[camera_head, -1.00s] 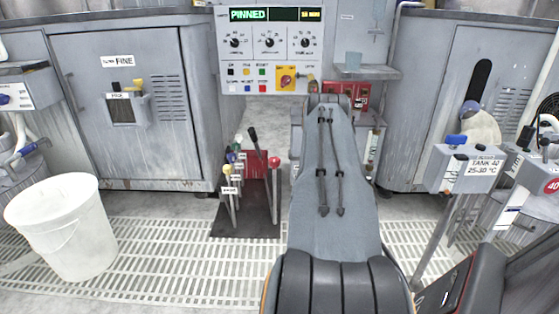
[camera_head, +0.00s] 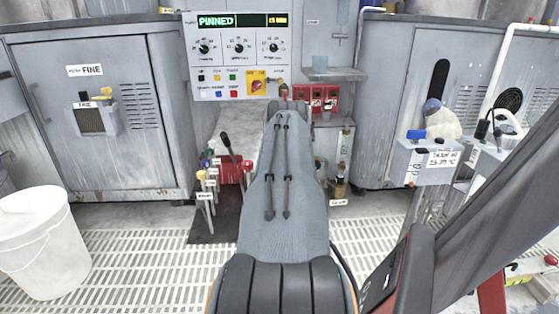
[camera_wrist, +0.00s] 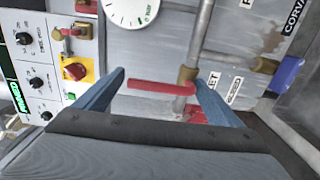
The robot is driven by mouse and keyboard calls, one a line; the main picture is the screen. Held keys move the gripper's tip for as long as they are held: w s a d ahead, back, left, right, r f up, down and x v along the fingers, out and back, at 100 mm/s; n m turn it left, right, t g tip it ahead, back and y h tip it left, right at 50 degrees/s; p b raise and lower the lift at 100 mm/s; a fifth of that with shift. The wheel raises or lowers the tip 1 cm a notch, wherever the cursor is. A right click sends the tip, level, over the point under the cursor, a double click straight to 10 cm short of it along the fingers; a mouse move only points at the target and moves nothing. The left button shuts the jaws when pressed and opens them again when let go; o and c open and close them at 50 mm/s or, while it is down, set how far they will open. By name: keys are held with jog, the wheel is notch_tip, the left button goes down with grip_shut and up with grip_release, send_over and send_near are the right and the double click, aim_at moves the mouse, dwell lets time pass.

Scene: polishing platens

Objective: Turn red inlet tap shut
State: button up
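The red tap (camera_wrist: 158,87) shows in the wrist view as a bar-shaped handle on a brass valve body (camera_wrist: 187,75). The handle lies crosswise to the grey pipe (camera_wrist: 199,35). My gripper (camera_wrist: 160,78) is open, with one blue finger near each end of the handle. The handle shows between the fingers; I cannot tell whether either touches it. Labels beside the valve are partly hidden by the right finger; one ends in "ET". In the head view my arm hides the gripper.
A control panel (camera_head: 240,50) with a rotary red switch (camera_wrist: 75,72) stands close left of the gripper. A dial gauge (camera_wrist: 130,8) is above. Several levers (camera_head: 226,178) stand left of my arm. A white bucket (camera_head: 40,245) and a tank control box (camera_head: 428,160) flank the grated floor.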

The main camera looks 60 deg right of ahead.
jog(key=shift+o, duration=0.9)
jog(key=shift+s+d+r, duration=0.15)
jog(key=shift+d+r, duration=0.15)
jog(key=shift+r, duration=0.25)
jog(key=shift+a+f, duration=0.2)
jog(key=shift+a, duration=0.15)
jog(key=p+v, duration=0.3)
jog(key=v, duration=0.4)
jog(key=shift+s, duration=0.3)
jog(key=shift+a, duration=0.1)
